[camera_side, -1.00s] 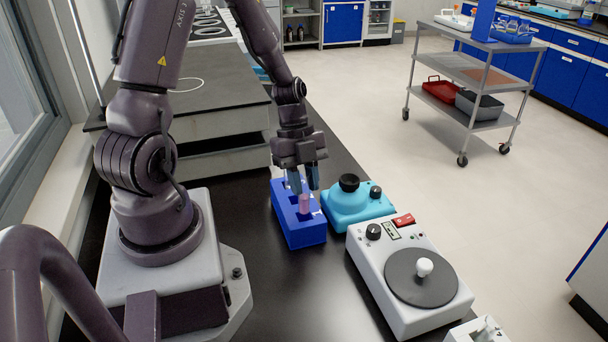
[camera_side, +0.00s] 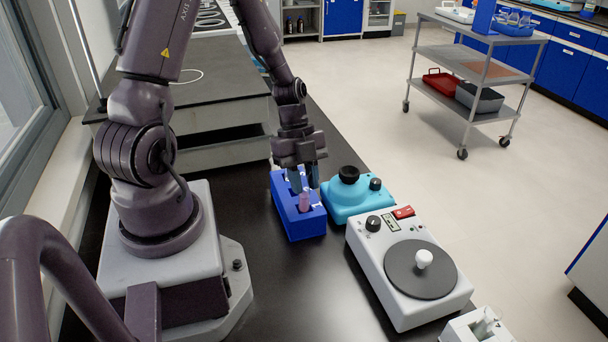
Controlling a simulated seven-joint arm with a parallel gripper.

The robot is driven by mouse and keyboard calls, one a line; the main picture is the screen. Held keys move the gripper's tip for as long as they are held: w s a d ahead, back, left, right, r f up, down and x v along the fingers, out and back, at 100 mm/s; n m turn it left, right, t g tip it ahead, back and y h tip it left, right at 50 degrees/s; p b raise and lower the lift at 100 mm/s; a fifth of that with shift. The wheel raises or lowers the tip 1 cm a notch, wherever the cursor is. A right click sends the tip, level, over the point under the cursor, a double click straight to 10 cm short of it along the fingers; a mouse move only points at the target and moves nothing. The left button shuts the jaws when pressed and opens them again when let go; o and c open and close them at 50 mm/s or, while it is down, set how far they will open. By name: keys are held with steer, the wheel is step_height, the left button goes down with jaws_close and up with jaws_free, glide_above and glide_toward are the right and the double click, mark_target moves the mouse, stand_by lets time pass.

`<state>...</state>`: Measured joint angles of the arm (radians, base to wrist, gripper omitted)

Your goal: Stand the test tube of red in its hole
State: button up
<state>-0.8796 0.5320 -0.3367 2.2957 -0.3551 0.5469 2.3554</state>
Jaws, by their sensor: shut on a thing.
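The test tube of red (camera_side: 304,202) shows as a small pinkish tube at the blue rack (camera_side: 302,229). It looks upright and its lower part is hidden in or behind the rack's top. My gripper (camera_side: 306,182) points down over the rack, with its fingers around the tube's upper part, shut on it. The rack's front hole shows dark beside the tube. The fingers hide part of the rack's rear holes, and I cannot tell how deep the tube sits.
A turquoise device with a black top (camera_side: 350,200) stands close to the right of the rack. A white device with a grey round plate (camera_side: 421,268) is at the front right. Black bench top (camera_side: 285,285) is clear in front of the rack. A grey raised platform (camera_side: 215,90) is behind.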

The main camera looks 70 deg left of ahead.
mark_target(305, 173)
steer(key=shift+f, duration=2)
steer(key=o, duration=1)
steer(key=shift+r, duration=0.1)
steer(key=shift+r, duration=3.4)
